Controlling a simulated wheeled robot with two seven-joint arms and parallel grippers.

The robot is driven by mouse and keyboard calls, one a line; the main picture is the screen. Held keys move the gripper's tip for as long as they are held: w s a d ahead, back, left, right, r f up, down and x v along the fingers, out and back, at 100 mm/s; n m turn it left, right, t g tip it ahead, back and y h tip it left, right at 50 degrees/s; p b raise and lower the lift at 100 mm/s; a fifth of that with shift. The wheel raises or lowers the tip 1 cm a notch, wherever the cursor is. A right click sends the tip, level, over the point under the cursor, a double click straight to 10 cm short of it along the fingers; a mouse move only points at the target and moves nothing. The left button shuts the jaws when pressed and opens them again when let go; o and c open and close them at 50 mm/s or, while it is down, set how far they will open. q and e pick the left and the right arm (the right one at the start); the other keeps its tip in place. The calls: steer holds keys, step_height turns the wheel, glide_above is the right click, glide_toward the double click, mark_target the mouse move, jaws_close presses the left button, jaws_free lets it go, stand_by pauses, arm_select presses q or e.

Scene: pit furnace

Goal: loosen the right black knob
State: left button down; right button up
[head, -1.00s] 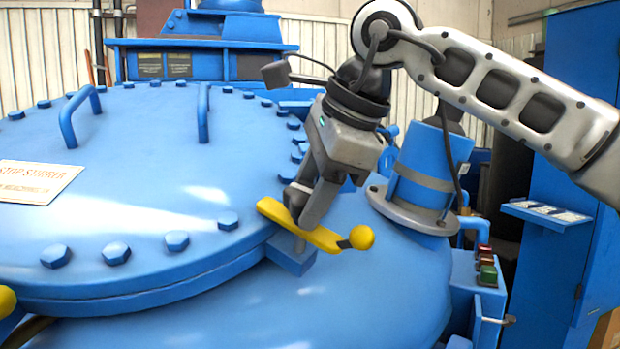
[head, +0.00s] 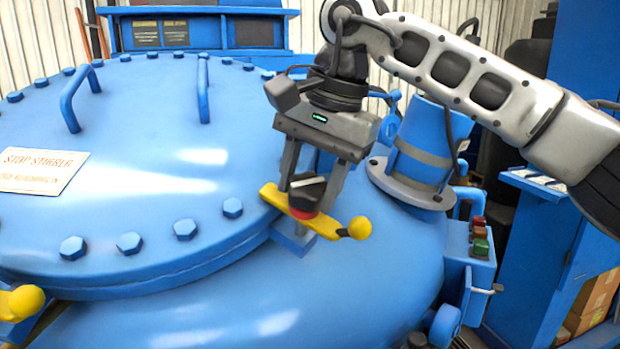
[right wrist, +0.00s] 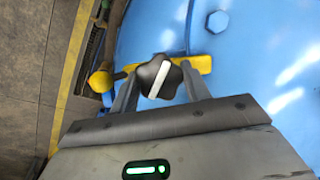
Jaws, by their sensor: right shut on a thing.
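The right black knob (head: 308,187) has a white stripe and a red base and sits on a yellow clamp bar (head: 328,222) with a ball end, at the lid's edge. My right gripper (head: 310,195) points down at it, one finger on each side, and is shut on it. In the right wrist view the knob (right wrist: 157,80) shows its lobed top and slanting white stripe between the fingers (right wrist: 160,88). The yellow bar (right wrist: 203,64) runs behind it. My left gripper is not in view.
The blue furnace lid (head: 150,150) carries bolts, two handles and a white sign (head: 40,170). Another yellow ball end (head: 24,302) shows at the left edge. A blue flanged cylinder (head: 425,150) stands right of the gripper, and coloured buttons (head: 480,235) sit at lower right.

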steer(key=shift+n, duration=0.8)
steer(key=shift+h, duration=0.3)
steer(key=o, duration=1)
steer(key=v, duration=1.6)
steer(key=shift+w+d, duration=0.1)
